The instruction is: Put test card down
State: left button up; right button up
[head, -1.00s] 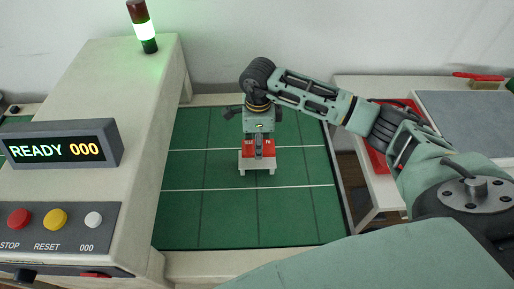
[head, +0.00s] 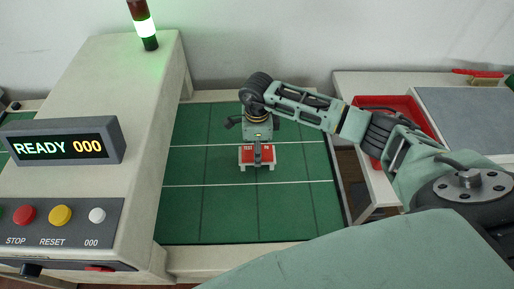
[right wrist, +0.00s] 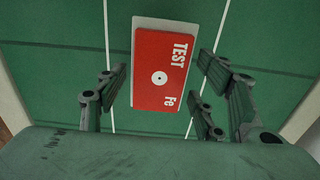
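The red test card (head: 245,155), printed TEST Fe, lies flat over a white plate on the green mat (head: 215,215). In the right wrist view the card (right wrist: 160,85) shows a white round mark with a dark centre, and white shows along its top and side edges. My right gripper (head: 257,157) points down over the card, its fingers spread to either side. In the right wrist view the gripper (right wrist: 161,80) is open, with a gap at the left and the right fingers close to the card's edge. My left gripper is not in view.
The machine (head: 110,80) stands at left, with a READY 000 display (head: 62,146), several buttons and a green-lit lamp (head: 145,28). A red tray (head: 368,148) and a grey panel (head: 470,120) are at right. The mat around the card is clear.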

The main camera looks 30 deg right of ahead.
jog(key=shift+r, duration=0.2)
jog(key=shift+w+r, duration=0.1)
jog(key=shift+r, duration=0.15)
notch_tip(320, 180, up, 12)
jog(key=b, duration=0.3)
jog(key=shift+f, duration=0.25)
